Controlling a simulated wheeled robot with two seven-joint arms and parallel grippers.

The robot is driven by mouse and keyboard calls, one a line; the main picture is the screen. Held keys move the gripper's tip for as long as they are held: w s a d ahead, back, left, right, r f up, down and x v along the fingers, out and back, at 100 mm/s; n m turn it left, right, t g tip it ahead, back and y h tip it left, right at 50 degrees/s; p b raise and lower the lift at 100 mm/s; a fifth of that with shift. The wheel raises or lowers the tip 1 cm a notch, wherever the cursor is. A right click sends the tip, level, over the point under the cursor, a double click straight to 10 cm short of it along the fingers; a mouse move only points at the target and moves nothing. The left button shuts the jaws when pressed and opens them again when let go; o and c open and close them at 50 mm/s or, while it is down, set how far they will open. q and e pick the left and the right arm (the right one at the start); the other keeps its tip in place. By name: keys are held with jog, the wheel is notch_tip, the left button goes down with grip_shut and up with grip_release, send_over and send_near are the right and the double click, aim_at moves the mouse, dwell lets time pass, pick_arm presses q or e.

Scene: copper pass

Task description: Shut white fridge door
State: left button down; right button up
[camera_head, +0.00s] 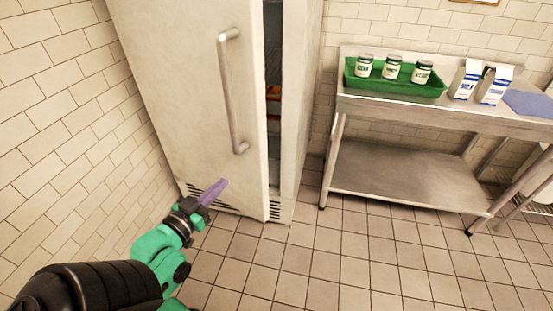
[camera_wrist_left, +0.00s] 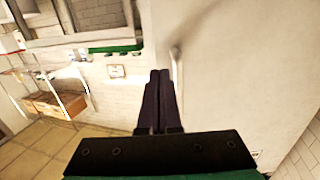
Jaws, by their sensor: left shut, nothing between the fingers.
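The white fridge door (camera_head: 180,80) stands partly open in the head view, with a dark gap along its right edge showing shelves and something orange inside the fridge (camera_head: 295,110). A long metal handle (camera_head: 231,95) runs up the door near that edge. My left gripper (camera_head: 218,188) is shut and empty, in front of the lower part of the door; I cannot tell whether it touches. In the left wrist view the shut fingers (camera_wrist_left: 158,85) point up the picture, with the door (camera_wrist_left: 235,80) and its handle (camera_wrist_left: 177,75) to their right. My right gripper is not in view.
A steel table (camera_head: 400,105) with a lower shelf stands right of the fridge. It holds a green tray (camera_head: 395,87) with three jars, two cartons (camera_head: 480,82) and a blue cloth (camera_head: 530,103). A tiled wall is at the left. The floor in front is clear.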

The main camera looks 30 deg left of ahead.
pick_arm(q)
jog(key=r, duration=0.2)
jog(key=p, duration=0.1)
send_near(259, 145)
jog(key=shift+t+h, duration=0.3)
jog(key=w, duration=0.7)
jog(key=shift+a+f, duration=0.2)
jog(key=shift+a, duration=0.05)
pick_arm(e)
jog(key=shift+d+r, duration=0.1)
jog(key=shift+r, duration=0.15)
pick_arm(q)
jog(key=shift+s, duration=0.1)
